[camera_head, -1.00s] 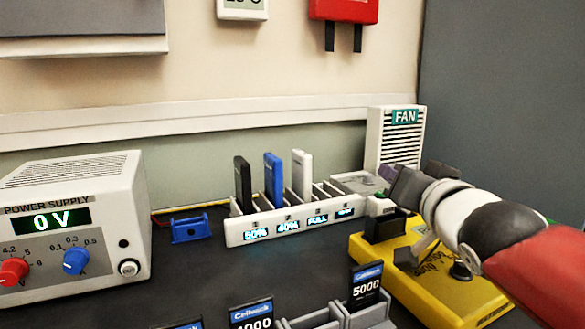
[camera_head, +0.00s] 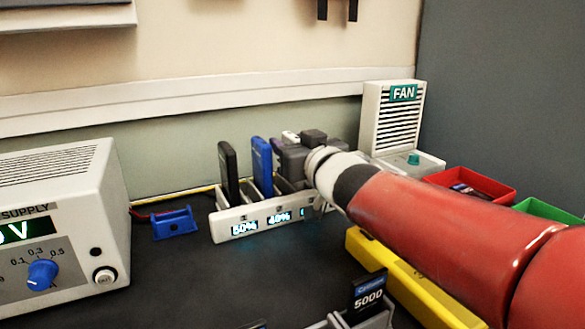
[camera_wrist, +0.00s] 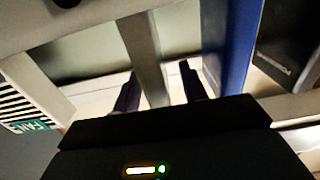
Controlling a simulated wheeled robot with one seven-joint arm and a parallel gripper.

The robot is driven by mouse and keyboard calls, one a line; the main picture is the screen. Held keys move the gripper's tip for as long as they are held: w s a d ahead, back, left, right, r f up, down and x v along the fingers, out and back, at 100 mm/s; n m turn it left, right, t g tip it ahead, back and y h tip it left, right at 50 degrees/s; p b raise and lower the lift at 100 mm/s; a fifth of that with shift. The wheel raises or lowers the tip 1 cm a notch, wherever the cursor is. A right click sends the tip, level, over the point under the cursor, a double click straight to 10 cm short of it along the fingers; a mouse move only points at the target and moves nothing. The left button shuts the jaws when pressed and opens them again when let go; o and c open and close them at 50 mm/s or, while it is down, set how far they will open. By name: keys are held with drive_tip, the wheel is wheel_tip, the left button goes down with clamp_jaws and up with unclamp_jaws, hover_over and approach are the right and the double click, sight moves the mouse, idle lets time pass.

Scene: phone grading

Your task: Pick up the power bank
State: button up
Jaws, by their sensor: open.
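The charging rack (camera_head: 228,222) holds a black power bank (camera_head: 228,170), a blue power bank (camera_head: 262,165) and a white power bank (camera_head: 291,136). Only the top of the white one shows past my gripper (camera_head: 292,160), which is at its slot. In the wrist view, the two dark fingertips of my gripper (camera_wrist: 160,90) are apart, with a pale upright piece (camera_wrist: 145,45) between them; I cannot tell surely whether it is the white bank or a divider. The blue bank (camera_wrist: 232,45) is just right of the fingers, the black one (camera_wrist: 288,45) beyond it.
The power supply (camera_head: 65,220) stands at left, with a blue holder (camera_head: 173,224) beside it. The fan (camera_head: 392,125) is behind my arm. A yellow box (camera_head: 375,262), a red bin (camera_head: 490,178) and a green bin (camera_head: 545,208) are at right.

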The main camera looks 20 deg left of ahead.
drive_tip(key=shift+x, duration=0.9)
drive_tip(key=shift+c, duration=0.3)
clamp_jaws()
drive_tip(key=shift+r, duration=0.1)
drive_tip(key=shift+r, duration=0.1)
